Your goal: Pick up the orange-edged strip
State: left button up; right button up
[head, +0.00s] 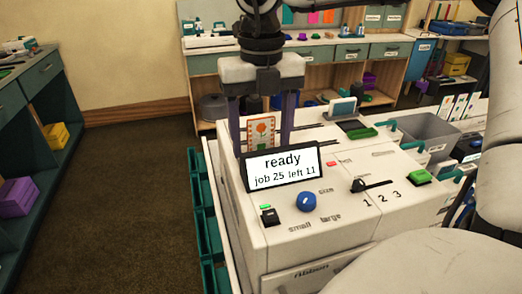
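The orange-edged strip (261,133) stands upright behind the display of the white machine (340,245). It shows a flower picture, and its lower end is hidden by the display. My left gripper (262,135) points down over it, open, with one purple finger on each side of the strip. A gap shows between each finger and the strip's edges. The left fingertip is partly hidden near the display. My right gripper is not in view; a large white link of my arm fills the right side.
The display (283,168) reads "ready, job 25 left 11". A blue knob (306,202), a black switch (270,216), a slider (372,185) and a green button (420,175) sit on the machine's top. A grey bin (425,128) is at right. The floor at left is clear.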

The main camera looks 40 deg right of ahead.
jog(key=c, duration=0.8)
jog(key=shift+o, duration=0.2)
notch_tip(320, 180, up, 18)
jog(key=p, duration=0.1)
dwell(0.4)
